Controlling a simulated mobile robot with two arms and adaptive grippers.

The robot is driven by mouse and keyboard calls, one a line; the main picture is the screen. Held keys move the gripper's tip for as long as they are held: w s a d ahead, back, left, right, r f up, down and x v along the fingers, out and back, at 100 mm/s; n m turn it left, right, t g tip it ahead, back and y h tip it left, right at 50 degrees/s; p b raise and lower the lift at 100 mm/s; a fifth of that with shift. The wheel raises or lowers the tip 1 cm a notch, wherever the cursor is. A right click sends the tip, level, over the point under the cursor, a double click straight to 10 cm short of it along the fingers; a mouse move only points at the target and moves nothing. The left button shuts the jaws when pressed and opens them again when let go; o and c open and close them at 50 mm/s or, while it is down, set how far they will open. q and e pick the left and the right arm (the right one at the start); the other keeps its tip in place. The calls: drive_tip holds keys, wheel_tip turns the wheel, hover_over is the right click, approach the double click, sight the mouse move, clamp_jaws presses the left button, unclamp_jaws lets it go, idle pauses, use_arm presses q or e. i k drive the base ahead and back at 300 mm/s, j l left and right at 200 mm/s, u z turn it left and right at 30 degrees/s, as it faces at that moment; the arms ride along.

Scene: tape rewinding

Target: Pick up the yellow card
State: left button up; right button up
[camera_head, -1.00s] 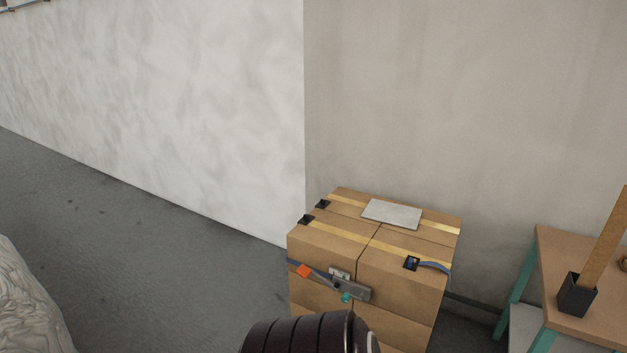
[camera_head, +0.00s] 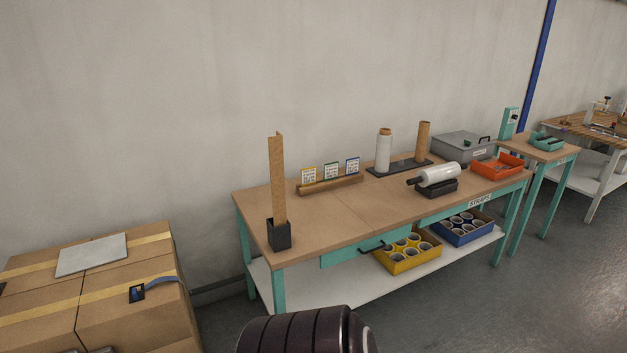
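Three small cards stand upright in a row in a wooden holder (camera_head: 331,186) near the back of the workbench. The yellow-edged card (camera_head: 309,175) is the leftmost, beside a green-edged card (camera_head: 331,171) and a blue-edged card (camera_head: 352,166). Nothing touches the yellow card from my side. A dark ribbed part of my own body shows at the bottom middle of the view. Neither of my grippers is in view.
The wooden workbench (camera_head: 370,217) holds a tall cardboard post in a black block (camera_head: 279,235), upright rolls (camera_head: 384,151), a wrapped roll on a stand (camera_head: 438,176) and an orange tray (camera_head: 497,166). Strapped cardboard boxes (camera_head: 120,317) stand at left.

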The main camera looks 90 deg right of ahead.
sight(308, 175)
drive_tip(key=z, duration=2.75)
drive_tip(key=u, duration=0.2)
drive_tip(key=i+l+u, duration=0.15)
drive_tip(key=l+u, duration=0.2)
drive_tip(key=i+l+u, duration=0.15)
drive_tip(key=u, duration=0.15)
drive_tip(key=l+u, duration=0.35)
drive_tip(key=i+l+u, duration=0.1)
drive_tip(key=l+u, duration=0.2)
drive_tip(key=l, duration=0.2)
